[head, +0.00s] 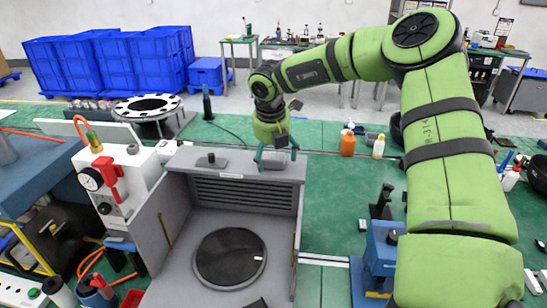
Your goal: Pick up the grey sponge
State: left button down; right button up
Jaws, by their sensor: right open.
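A small grey block that looks like the grey sponge (273,163) sits on the top back ledge of the grey open chamber (246,184). My right gripper (277,153) is directly above it, pointing down. Its teal fingers are open, one at each side of the block. I cannot tell whether the fingers touch it. The upper part of the block is partly hidden by the gripper. My left gripper is not in view.
A grey plate with a dark knob (211,160) lies on the same ledge, to the left. A dark round disc (230,257) lies on the chamber floor. A white machine with a gauge (118,185) stands left. An orange bottle (348,144) stands on the green surface at right.

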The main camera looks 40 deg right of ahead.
aim_at(274, 153)
jog(key=c, duration=1)
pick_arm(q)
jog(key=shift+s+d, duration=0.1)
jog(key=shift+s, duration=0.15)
pick_arm(e)
jog(key=shift+o, duration=0.2)
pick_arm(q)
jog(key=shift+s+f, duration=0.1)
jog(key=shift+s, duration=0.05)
pick_arm(e)
jog(key=shift+r, duration=0.1)
